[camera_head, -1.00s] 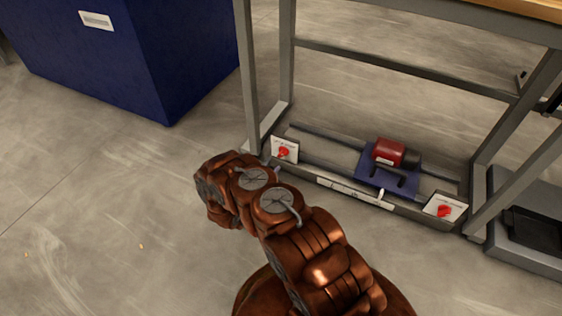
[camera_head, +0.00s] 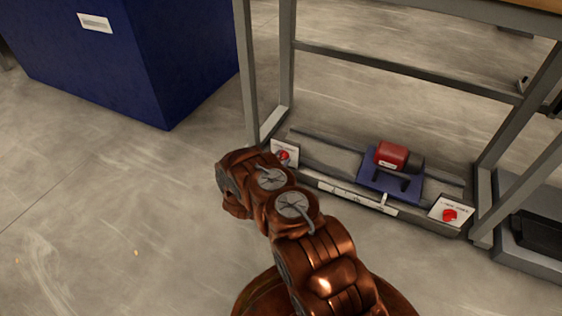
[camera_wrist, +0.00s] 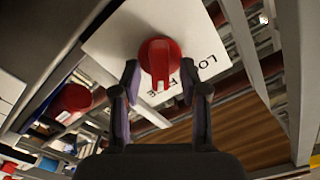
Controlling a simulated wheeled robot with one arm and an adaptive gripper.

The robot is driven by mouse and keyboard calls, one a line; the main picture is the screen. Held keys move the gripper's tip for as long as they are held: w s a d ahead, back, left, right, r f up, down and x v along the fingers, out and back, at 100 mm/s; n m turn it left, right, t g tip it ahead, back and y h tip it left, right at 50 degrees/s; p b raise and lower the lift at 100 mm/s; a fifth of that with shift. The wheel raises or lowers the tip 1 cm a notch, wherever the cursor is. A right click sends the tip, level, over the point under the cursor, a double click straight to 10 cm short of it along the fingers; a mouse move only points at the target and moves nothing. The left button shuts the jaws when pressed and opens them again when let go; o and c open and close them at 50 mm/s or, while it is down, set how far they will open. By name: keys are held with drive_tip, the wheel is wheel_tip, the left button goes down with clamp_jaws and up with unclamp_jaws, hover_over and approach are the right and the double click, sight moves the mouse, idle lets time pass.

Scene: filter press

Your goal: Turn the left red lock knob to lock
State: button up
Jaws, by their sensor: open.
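The left red lock knob (camera_head: 284,155) sits on a white label plate (camera_head: 291,146) at the left end of the low rail, partly hidden by my arm in the head view. In the wrist view the knob (camera_wrist: 160,52) is large, and its raised ridge points down the picture. The plate (camera_wrist: 110,40) carries the partly hidden word "LO...". My gripper (camera_wrist: 160,76) is open, with one fingertip on each side of the ridge. I cannot tell whether either fingertip touches it. The gripper itself is hidden in the head view.
A red cylinder on a blue carriage (camera_head: 373,183) sits mid-rail. A second red knob (camera_head: 450,215) is at the rail's right end. Grey frame legs (camera_head: 248,75) stand close by the left knob. A dark blue box (camera_head: 190,60) stands left; floor between is clear.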

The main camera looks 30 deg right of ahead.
drive_tip(key=shift+c, duration=0.4)
clamp_jaws()
drive_tip(key=shift+r+p, duration=0.1)
drive_tip(key=shift+p, duration=0.3)
drive_tip(key=shift+r+n+p, duration=0.15)
drive_tip(key=shift+n+p, duration=0.85)
drive_tip(key=shift+n, duration=0.1)
drive_tip(key=n+p, duration=0.1)
drive_tip(key=n, duration=0.1)
drive_tip(key=shift+w+a+n, duration=0.1)
drive_tip(key=shift+n, duration=0.2)
drive_tip(key=n, duration=0.4)
drive_tip(key=shift+w+f, duration=0.1)
drive_tip(key=shift+f, duration=0.15)
drive_tip(key=n, duration=0.5)
drive_tip(key=shift+w+a+b, duration=0.1)
drive_tip(key=shift+b, duration=0.3)
